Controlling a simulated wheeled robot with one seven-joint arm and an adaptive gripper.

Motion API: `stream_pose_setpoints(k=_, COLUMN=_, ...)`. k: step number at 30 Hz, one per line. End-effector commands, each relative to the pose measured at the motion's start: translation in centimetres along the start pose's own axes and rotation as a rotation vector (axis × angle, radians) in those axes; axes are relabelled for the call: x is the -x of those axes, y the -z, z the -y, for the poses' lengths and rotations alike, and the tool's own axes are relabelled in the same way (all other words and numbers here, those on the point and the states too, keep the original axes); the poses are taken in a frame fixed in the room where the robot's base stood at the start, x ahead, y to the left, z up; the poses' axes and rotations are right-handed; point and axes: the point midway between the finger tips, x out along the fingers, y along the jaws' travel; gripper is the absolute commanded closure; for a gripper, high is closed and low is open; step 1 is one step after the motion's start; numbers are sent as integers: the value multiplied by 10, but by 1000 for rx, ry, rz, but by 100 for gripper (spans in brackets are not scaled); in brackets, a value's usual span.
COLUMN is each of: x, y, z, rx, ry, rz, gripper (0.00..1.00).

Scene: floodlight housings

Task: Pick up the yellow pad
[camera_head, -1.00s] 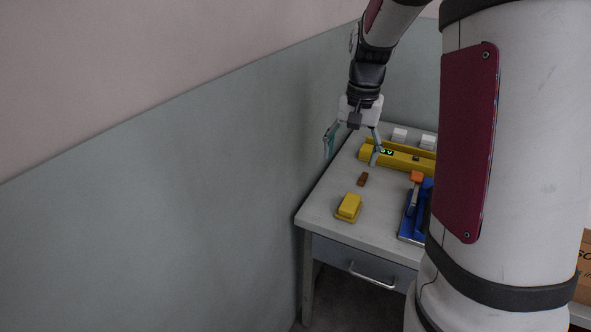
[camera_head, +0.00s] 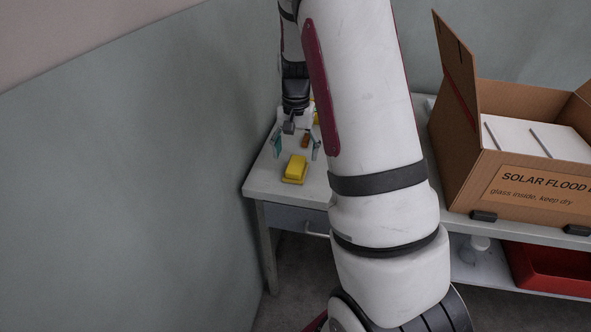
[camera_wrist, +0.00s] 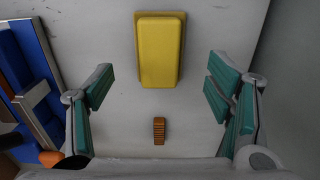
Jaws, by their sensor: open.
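The yellow pad (camera_head: 295,168) lies on the light grey table near its front left corner. In the wrist view the yellow pad (camera_wrist: 160,50) is a rounded upright rectangle at top centre, on a slightly wider yellow base. My gripper (camera_head: 297,148) is open and points down, just behind the pad in the head view. My arm hides much of the table in the head view.
A small brown ribbed block (camera_wrist: 159,130) lies on the table near my palm. A blue fixture (camera_wrist: 22,70) with an orange knob (camera_wrist: 51,158) stands at left in the wrist view. A wall (camera_head: 150,190) runs along the table's left side. A cardboard box (camera_head: 530,190) stands right, above a red bin (camera_head: 550,270).

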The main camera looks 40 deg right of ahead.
Motion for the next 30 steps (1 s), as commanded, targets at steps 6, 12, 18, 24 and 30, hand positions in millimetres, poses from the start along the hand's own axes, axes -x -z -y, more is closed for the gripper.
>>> stream_pose_setpoints(k=6, x=-32, y=-4, z=-2, rx=1, ry=-3, rz=4, gripper=27)
stream_pose_setpoints(k=12, x=-48, y=-4, z=-1, rx=1, ry=0, rz=2, gripper=27)
stream_pose_setpoints(k=18, x=-49, y=-4, z=-1, rx=1, ry=0, rz=1, gripper=27)
stream_pose_setpoints(k=24, x=-49, y=-4, z=-1, rx=1, ry=0, rz=1, gripper=65)
stream_pose_setpoints(k=30, x=-49, y=-4, z=-1, rx=1, ry=-1, rz=1, gripper=78)
